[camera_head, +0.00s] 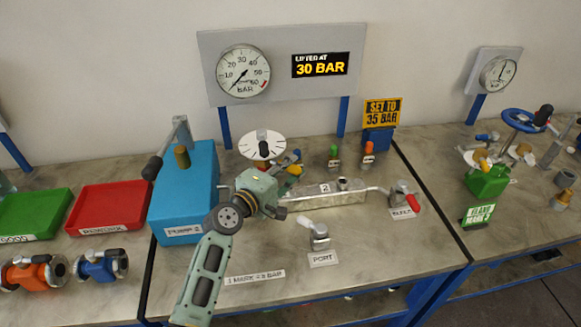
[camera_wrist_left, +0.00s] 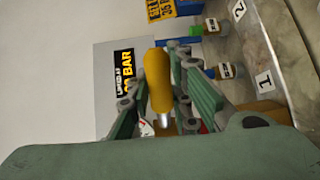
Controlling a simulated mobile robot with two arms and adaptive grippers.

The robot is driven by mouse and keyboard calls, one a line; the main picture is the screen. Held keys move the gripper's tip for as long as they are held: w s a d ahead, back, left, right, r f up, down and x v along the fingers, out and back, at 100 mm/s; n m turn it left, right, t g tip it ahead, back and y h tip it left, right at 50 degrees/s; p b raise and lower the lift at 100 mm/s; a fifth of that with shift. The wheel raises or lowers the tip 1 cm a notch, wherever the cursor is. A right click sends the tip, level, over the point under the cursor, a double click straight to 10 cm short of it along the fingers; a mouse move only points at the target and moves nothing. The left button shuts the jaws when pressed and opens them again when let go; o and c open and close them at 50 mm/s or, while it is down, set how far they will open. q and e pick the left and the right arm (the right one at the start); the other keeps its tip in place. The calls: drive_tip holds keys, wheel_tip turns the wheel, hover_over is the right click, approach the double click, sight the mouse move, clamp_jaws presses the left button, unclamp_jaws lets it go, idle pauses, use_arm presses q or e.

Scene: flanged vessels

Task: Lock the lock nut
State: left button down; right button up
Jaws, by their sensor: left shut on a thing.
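My left gripper (camera_head: 291,164) reaches in over the bench, beside the white marked dial (camera_head: 262,145). In the left wrist view its fingers (camera_wrist_left: 160,90) are shut on a yellow handle (camera_wrist_left: 158,80) with a short silver end. In the head view the yellow handle (camera_head: 294,170) shows only partly, with red and blue parts close by. My gripper and wrist cover much of the fitting under the dial. I cannot pick out the lock nut for certain. My right gripper is not in view.
A display (camera_head: 321,65) reads "LIFTED AT 30 BAR", beside a pressure gauge (camera_head: 243,72). A sign (camera_head: 382,112) reads "SET TO 35 BAR". The blue pump box (camera_head: 185,205) stands left of my arm. A metal block (camera_head: 335,197), port valve (camera_head: 318,236) and red-handled bleed valve (camera_head: 405,195) stand right.

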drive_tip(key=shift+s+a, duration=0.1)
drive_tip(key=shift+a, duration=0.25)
use_arm(q)
drive_tip(key=c, duration=1.8)
unclamp_jaws()
drive_tip(key=shift+d, duration=0.1)
drive_tip(key=shift+c, duration=0.2)
drive_tip(key=shift+o, duration=1.3)
drive_tip(key=v, duration=1.2)
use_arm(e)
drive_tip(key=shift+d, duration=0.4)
